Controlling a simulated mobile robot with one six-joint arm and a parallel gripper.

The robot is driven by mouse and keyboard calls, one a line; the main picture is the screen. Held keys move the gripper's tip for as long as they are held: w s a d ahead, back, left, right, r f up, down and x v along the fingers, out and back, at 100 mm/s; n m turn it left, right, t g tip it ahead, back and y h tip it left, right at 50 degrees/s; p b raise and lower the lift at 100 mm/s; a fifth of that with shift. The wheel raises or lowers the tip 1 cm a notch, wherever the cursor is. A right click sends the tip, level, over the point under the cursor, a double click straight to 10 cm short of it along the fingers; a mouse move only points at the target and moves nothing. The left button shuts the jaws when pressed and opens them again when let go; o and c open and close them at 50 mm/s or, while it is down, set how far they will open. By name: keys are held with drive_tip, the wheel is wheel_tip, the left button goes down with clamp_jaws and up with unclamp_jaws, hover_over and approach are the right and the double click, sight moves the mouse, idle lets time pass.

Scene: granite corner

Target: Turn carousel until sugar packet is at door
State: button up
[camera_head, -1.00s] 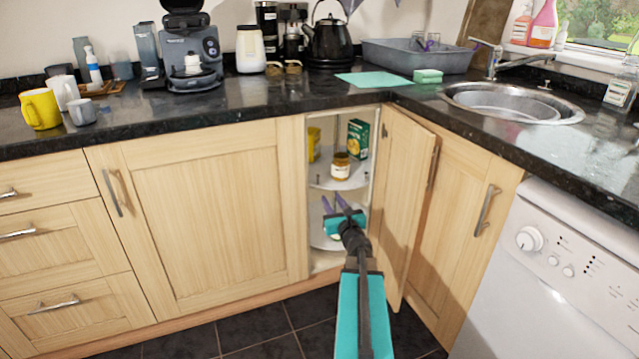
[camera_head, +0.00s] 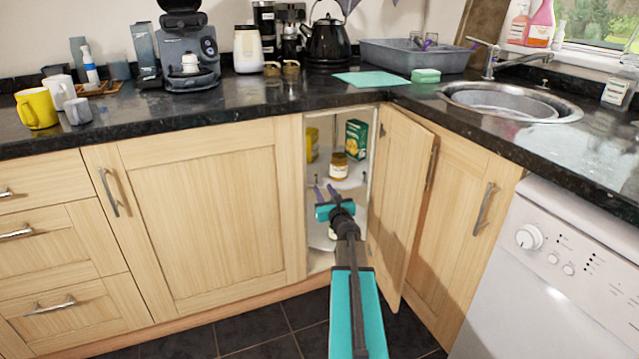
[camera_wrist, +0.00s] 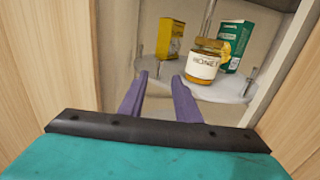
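The carousel's upper shelf (camera_head: 352,184) shows in the open corner cupboard, and its pale rim (camera_wrist: 225,94) shows in the wrist view. On it are a yellow packet (camera_head: 312,146) at the left, a honey jar (camera_head: 338,166) near the front and a green box (camera_head: 356,140) at the right. The wrist view shows the yellow packet (camera_wrist: 170,38) behind and left of the honey jar (camera_wrist: 205,62); its label is too small to read. My gripper (camera_head: 325,192) is at the cupboard opening, below the upper shelf's front. Its purple fingers (camera_wrist: 161,76) are apart and empty.
The cupboard door (camera_head: 402,190) stands open to the right of my arm. A closed cupboard front (camera_head: 210,215) is on the left. A lower shelf (camera_head: 318,233) is partly hidden by my gripper. A green box (camera_wrist: 248,40) shows behind the jar.

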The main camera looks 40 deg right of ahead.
sight(317, 179)
drive_tip(key=shift+b+x, duration=0.4)
drive_tip(key=shift+x, duration=3.15)
